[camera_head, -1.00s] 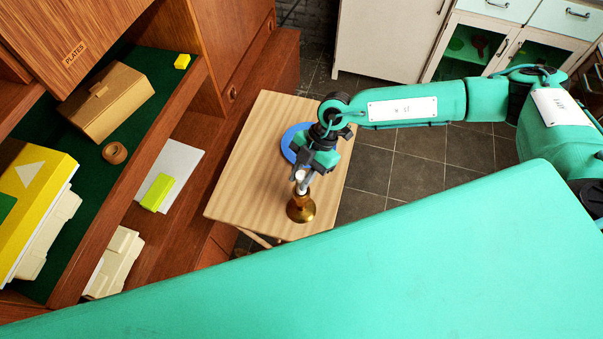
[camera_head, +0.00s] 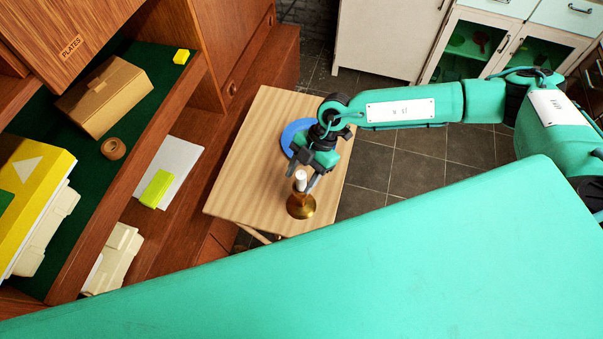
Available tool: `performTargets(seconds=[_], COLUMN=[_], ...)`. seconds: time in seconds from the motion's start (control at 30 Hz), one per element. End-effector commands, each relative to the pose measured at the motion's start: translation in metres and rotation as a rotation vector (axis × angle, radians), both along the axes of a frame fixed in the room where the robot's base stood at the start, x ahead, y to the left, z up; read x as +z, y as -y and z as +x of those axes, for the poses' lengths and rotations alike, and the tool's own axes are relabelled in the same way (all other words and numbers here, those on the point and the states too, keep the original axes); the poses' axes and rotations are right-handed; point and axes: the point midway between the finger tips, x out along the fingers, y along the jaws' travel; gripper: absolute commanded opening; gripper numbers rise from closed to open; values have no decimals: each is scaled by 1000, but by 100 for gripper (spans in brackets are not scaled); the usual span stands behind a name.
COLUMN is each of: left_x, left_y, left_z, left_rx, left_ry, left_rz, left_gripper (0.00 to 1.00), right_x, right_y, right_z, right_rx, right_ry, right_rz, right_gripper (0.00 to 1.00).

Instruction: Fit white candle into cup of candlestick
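The brass candlestick (camera_head: 301,206) stands upright on the small wooden table, near its front edge. The white candle (camera_head: 300,181) stands upright at the top of the candlestick and looks seated in its cup, though the cup's rim is too small to make out clearly. My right gripper (camera_head: 302,177) points down at the candle from behind. Its fingers are spread, one on each side of the candle, and look clear of it. My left gripper is not in view.
A blue plate (camera_head: 290,133) lies on the wooden table (camera_head: 247,160), partly behind my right gripper. The wall unit at left holds a cardboard box (camera_head: 104,98), a brown ring (camera_head: 113,149) and a yellow-green block (camera_head: 156,189). Bare table lies left of the candlestick.

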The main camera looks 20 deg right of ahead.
Motion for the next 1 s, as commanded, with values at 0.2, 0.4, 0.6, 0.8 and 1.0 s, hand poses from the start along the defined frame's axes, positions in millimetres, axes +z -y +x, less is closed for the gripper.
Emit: performTargets(seconds=[0.2, 0.4, 0.6, 0.8, 1.0], left_x=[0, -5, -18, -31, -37], left_y=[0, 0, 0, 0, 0], left_z=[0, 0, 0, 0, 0], left_rx=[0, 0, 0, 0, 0], left_ry=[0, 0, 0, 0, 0], left_rz=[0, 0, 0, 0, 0], left_gripper=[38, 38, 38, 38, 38], right_x=[0, 9, 41, 80, 106], right_y=[0, 7, 27, 49, 63], right_z=[0, 4, 15, 26, 33], right_rx=[0, -2, -4, -4, -2], right_ry=[0, 1, 4, 4, 1], right_rz=[0, 0, 0, 0, 0], right_gripper=[49, 49, 49, 49, 49])
